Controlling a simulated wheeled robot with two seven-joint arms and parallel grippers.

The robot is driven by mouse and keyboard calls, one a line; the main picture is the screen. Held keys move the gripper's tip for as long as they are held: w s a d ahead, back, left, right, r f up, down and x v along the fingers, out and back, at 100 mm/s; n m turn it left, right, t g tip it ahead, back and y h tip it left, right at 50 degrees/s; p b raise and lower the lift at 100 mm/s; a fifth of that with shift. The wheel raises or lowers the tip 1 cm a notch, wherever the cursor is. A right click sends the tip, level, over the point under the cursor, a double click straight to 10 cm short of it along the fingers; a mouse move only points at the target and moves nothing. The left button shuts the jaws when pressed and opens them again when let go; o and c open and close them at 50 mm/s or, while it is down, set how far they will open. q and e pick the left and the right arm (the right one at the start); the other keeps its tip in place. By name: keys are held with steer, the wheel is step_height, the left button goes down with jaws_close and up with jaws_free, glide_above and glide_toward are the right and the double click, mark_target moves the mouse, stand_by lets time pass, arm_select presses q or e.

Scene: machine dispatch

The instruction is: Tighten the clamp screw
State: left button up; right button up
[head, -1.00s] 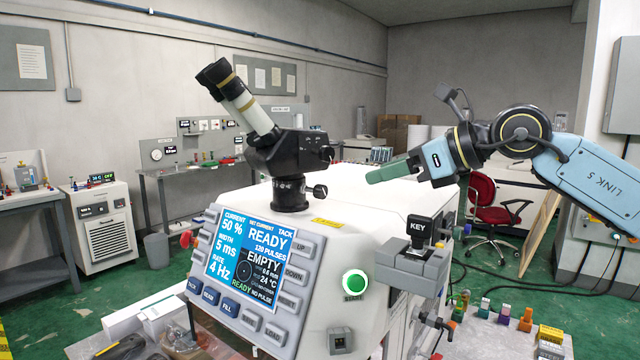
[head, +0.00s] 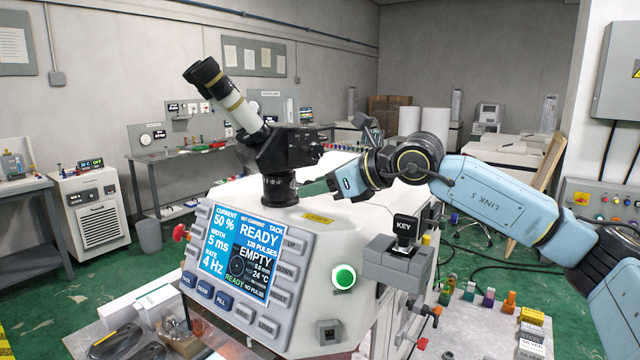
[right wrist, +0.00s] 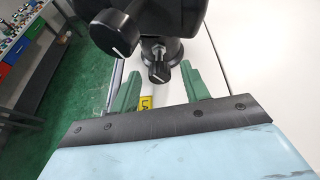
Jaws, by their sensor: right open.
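The clamp screw is a small black knob with a white line (right wrist: 159,72) on the microscope's post, seen in the right wrist view. My right gripper (head: 312,187) is open beside the microscope's post in the head view, its green fingers pointing left. In the right wrist view the fingers stand on either side of the clamp screw with gaps, apart from it. In the head view the screw is hidden by or merged with the fingers. The black microscope (head: 284,148) stands upright on the white welder housing (head: 330,215). My left gripper is not in view.
A larger black knob (right wrist: 115,33) sits above the screw, close to the left finger. The control panel with its screen (head: 240,250), a green button (head: 344,277) and the key switch (head: 404,230) are in front. The housing top around the post is mostly clear.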

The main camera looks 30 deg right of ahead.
steer(key=c, duration=1)
steer(key=shift+w+d+f+m+y+b, duration=0.1)
steer(key=shift+m+y+b, duration=0.4)
steer(key=shift+m+b, duration=0.4)
steer(key=shift+d+m+g+y, duration=0.1)
steer(key=shift+m+g+y, duration=0.3)
steer(key=shift+m+y, duration=0.55)
steer(key=shift+m, duration=0.25)
steer(key=o, duration=1)
